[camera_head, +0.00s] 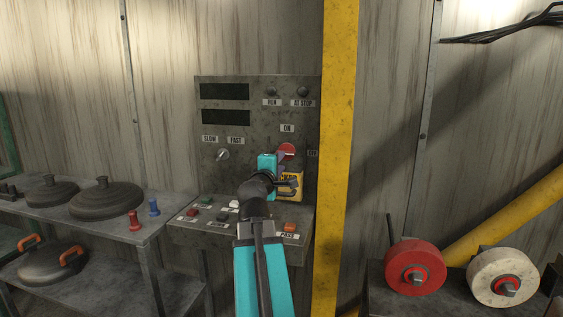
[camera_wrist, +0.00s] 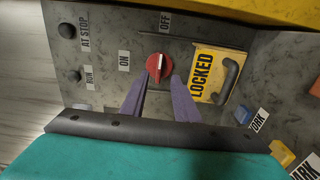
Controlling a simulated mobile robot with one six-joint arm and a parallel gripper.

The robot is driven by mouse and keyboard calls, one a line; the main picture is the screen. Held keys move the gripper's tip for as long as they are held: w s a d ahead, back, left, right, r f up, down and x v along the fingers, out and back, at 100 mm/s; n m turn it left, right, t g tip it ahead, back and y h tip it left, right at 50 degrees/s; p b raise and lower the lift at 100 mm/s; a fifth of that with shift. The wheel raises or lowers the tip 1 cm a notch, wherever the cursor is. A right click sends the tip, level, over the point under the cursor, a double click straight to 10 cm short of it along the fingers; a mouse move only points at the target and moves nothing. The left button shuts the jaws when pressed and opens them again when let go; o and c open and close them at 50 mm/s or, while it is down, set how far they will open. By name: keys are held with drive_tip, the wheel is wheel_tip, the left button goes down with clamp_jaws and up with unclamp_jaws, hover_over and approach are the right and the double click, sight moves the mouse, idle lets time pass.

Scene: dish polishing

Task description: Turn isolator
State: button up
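The isolator is a round red knob (camera_head: 287,150) on the upright grey control panel, between an ON label and an OFF label. In the wrist view the red knob (camera_wrist: 158,66) sits just ahead of and between my two purple fingertips. My gripper (camera_wrist: 162,80) is open, with its fingers spread on either side of the knob's near edge. I cannot tell whether they touch it. In the head view my gripper (camera_head: 279,158) is at the knob, partly hidden by my wrist. A yellow LOCKED tag (camera_wrist: 206,70) with a grey padlock shackle is right beside my right finger.
A sloped button desk (camera_head: 200,230) juts out below the panel. A yellow post (camera_head: 336,120) stands close on the right. A shelf (camera_head: 75,225) with dark lids is at left. Red (camera_head: 415,262) and white (camera_head: 500,275) wheels are at lower right.

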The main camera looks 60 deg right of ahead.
drive_tip(key=shift+b+v, duration=2.35)
drive_tip(key=shift+v, duration=0.35)
drive_tip(key=shift+r, duration=0.15)
